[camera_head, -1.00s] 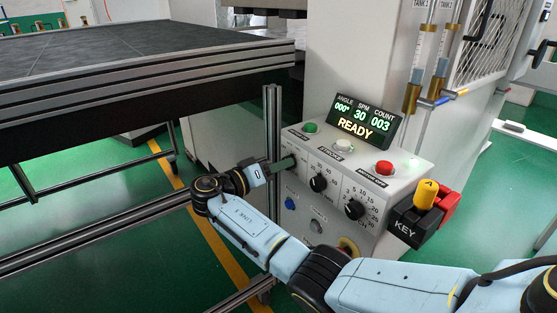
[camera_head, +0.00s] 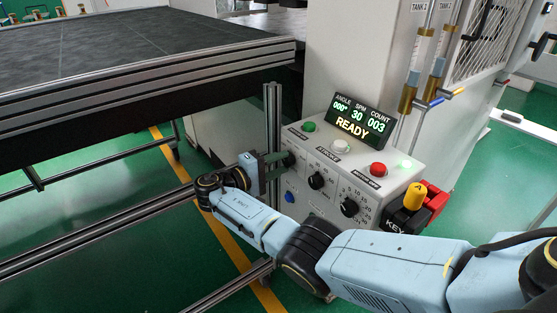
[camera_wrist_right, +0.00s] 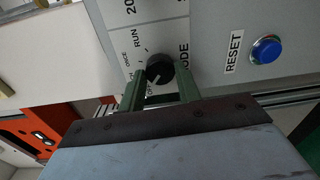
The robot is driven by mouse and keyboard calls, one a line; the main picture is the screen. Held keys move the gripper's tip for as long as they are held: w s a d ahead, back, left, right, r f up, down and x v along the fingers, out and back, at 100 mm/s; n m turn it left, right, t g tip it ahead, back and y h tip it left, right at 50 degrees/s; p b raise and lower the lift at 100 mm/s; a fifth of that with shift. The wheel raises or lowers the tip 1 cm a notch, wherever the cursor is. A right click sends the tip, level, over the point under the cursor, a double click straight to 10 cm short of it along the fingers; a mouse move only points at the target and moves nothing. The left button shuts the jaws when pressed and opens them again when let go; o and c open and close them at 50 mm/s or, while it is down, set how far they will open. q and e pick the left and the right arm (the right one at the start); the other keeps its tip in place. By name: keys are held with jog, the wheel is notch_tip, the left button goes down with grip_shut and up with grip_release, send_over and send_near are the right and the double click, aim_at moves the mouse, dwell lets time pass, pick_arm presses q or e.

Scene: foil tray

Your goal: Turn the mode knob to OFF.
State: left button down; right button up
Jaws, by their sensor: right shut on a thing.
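The dark mode knob (camera_wrist_right: 160,70) is on the light grey panel in the right wrist view, between the two green fingers of my right gripper (camera_wrist_right: 160,92), which is shut on it. The white line on the knob points down and left, toward the OFF label (camera_wrist_right: 149,90). RUN and ONCE labels stand up and left of it. In the head view my right gripper (camera_head: 275,165) reaches the left side of the control box (camera_head: 318,210); the mode knob (camera_head: 289,158) is partly hidden by the fingers. My left gripper is not in view.
A blue RESET button (camera_wrist_right: 266,49) lies right of the knob in the wrist view. The box has two other dial knobs (camera_head: 316,181), a green button (camera_head: 309,126), a red button (camera_head: 378,169) and a READY display (camera_head: 352,127). A metal frame post (camera_head: 272,120) stands close left.

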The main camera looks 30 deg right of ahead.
jog(key=shift+n+p, duration=0.3)
jog(key=shift+n, duration=0.9)
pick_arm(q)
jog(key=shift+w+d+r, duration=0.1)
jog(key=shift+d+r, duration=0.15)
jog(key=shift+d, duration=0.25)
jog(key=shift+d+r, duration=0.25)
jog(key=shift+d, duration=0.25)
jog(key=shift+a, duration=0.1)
pick_arm(e)
jog(key=o, duration=1)
jog(key=shift+c, duration=0.2)
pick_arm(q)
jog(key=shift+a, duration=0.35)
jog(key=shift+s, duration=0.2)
